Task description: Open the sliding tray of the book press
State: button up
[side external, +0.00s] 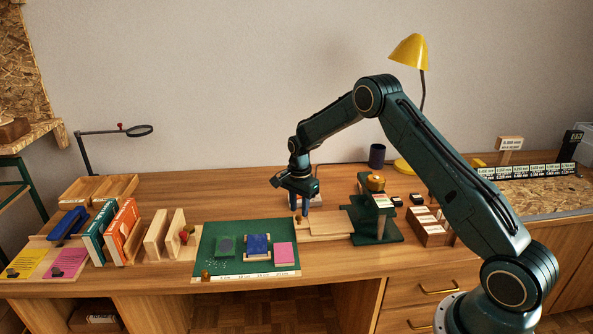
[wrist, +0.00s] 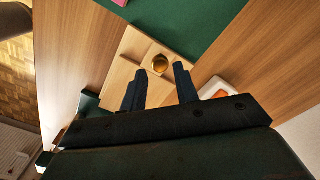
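The book press (side external: 377,220) is a dark green frame with a brass knob on top, right of my gripper. Its pale wooden sliding tray (side external: 331,224) extends from its left side. A small brass knob (side external: 299,219) is at the tray's left end; the wrist view shows the tray (wrist: 128,62) and the round knob (wrist: 160,63) too. My gripper (side external: 304,208) points down over this end. In the wrist view its two dark fingers (wrist: 160,69) are spread apart, with the knob seen in the gap near their tips. I cannot tell whether the knob is between them or just below.
A green cutting mat (side external: 215,262) with small blocks lies left of the tray. A white item with an orange top (wrist: 214,89) is close to the right finger in the wrist view. A wooden box (side external: 431,230) stands right of the press. Bare tabletop lies in front of the tray.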

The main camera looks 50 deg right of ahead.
notch_tip(320, 180, up, 12)
jog(key=shift+f, duration=0.25)
dwell(0.4)
jog(key=s+a+r+n+t, duration=0.1)
jog(key=s+a+r+n, duration=0.45)
jog(key=s+r, duration=0.3)
jog(key=s+a+r+n+t, duration=0.2)
jog(key=s+a+r+n, duration=0.3)
jog(key=s+r, duration=0.4)
jog(key=s+a+n+t, duration=0.1)
jog(key=s+a+n, duration=0.2)
jog(key=s, duration=0.6)
jog(key=s+a+n+t, duration=0.1)
jog(key=s+a+n, duration=0.2)
jog(key=s, duration=0.7)
jog(key=shift+n+t, duration=0.3)
jog(key=shift+n, duration=0.45)
